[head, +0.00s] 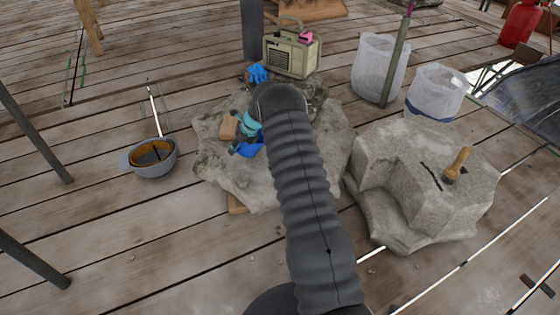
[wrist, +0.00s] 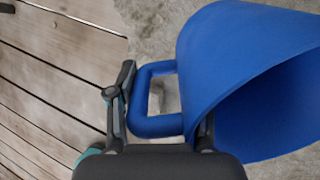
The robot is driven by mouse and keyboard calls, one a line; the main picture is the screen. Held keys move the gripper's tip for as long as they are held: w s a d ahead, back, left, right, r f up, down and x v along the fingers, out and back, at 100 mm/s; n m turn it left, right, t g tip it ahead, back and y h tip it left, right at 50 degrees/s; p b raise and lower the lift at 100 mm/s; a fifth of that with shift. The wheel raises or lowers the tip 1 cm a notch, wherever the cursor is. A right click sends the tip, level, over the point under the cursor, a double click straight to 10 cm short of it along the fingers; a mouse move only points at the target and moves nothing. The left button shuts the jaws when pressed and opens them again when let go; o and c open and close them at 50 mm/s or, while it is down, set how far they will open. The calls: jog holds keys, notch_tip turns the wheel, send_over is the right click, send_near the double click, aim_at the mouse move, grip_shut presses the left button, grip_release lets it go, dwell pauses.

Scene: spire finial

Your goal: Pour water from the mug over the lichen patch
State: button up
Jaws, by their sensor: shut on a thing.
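The blue mug (head: 246,150) is low over the left part of a flat grey stone slab (head: 215,165) in the head view. In the wrist view the mug (wrist: 235,70) is large and tilted, its wide opening facing the lower right. My gripper (wrist: 160,112) is shut on the mug at its handle side, with a dark finger on either side of the handle. In the head view my gripper (head: 252,128) is partly hidden by my arm. The mug's inside shows no visible water. I cannot make out a distinct lichen patch; my arm covers part of the slab.
A wooden block (head: 228,126) sits beside the mug. Blue gloves (head: 258,73) and a radio (head: 288,55) are behind. A carved stone (head: 420,190) with a wooden-handled tool (head: 457,165) stands right.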

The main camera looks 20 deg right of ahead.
jog(key=shift+s+d+r+t+y, duration=0.1)
jog(key=shift+s+d+t+y, duration=0.3)
jog(key=shift+d+y, duration=0.2)
dwell(1.0)
jog(key=shift+w+a+g+h, duration=0.45)
jog(key=shift+a+h, duration=0.15)
jog(key=shift+a, duration=0.15)
jog(key=shift+w+a+f+g+h, duration=0.2)
jog(key=shift+a+f+g+h, duration=0.15)
jog(key=shift+f+h, duration=0.25)
jog(key=shift+w+a+f+g+h, duration=0.25)
jog(key=shift+f+g+h, duration=0.15)
jog(key=shift+f, duration=0.35)
jog(key=shift+w+a+f+g+h, duration=0.15)
jog(key=shift+a+f+g+h, duration=0.15)
jog(key=shift+f+h, duration=0.35)
jog(key=shift+a+b, duration=0.1)
jog(key=shift+b, duration=0.25)
jog(key=shift+w+h, duration=0.1)
jog(key=shift+h, duration=0.25)
jog(key=shift+w+a+f+g+h+b, duration=0.1)
jog(key=shift+a+f+g+h+b, duration=0.1)
jog(key=shift+g+h+b, duration=0.3)
jog(key=shift+r, duration=0.1)
